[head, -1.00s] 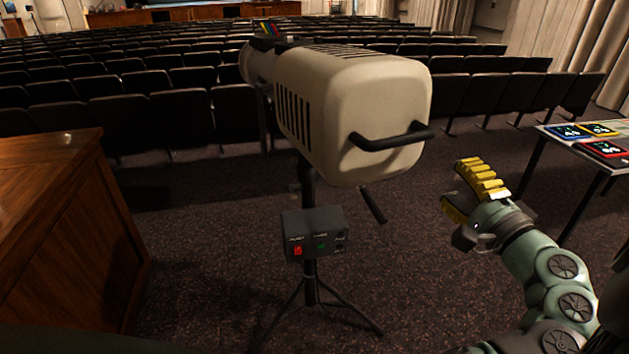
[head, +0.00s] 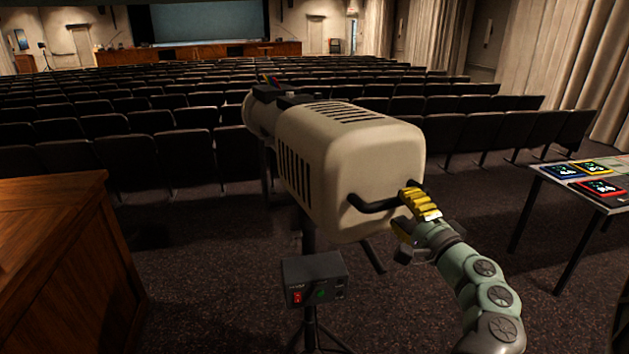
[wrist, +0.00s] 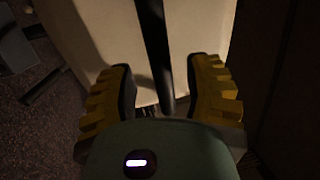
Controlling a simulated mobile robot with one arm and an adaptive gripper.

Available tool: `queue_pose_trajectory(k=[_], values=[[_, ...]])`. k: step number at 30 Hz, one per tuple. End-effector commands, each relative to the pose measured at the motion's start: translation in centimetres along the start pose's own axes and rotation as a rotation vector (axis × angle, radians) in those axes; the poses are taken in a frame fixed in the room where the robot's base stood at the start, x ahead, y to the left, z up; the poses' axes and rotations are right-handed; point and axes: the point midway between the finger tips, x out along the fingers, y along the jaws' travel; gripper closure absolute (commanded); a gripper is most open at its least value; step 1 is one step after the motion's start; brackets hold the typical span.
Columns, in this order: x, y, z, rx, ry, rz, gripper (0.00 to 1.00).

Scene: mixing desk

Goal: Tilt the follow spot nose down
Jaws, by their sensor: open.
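The follow spot (head: 370,165) is a cream, vented lamp housing on a black stand, its rear facing me and its nose toward the far stage. A black bar handle (head: 372,206) crosses its rear face. My gripper (head: 405,212), with yellow ribbed fingers, is at the right part of this handle. In the wrist view the fingers (wrist: 160,85) are open, with the dark handle bar (wrist: 152,40) running between them and the cream housing behind. Gaps show on both sides of the bar, so the fingers do not grip it.
A black control box (head: 315,279) with a red switch hangs on the stand below the lamp. A wooden desk (head: 60,250) stands at the left. A table (head: 570,184) with coloured tablets is at the right. Rows of dark seats (head: 180,150) fill the space beyond.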

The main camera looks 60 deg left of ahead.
Motion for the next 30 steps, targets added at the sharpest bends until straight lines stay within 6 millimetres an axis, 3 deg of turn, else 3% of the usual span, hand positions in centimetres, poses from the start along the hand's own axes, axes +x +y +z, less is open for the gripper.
queue_pose_trajectory(k=[6, 12, 25, 26, 30], values=[[2.8, -0.2, 0.2, -0.001, -0.007, -0.001, 0.50], [4.2, -0.1, 0.1, 0.000, -0.004, -0.002, 0.50], [4.8, 0.0, 0.1, -0.001, -0.002, -0.001, 0.50], [4.8, 0.0, 0.1, -0.001, -0.002, -0.001, 0.45], [4.7, 0.0, 0.1, -0.001, -0.001, -0.001, 0.59]])
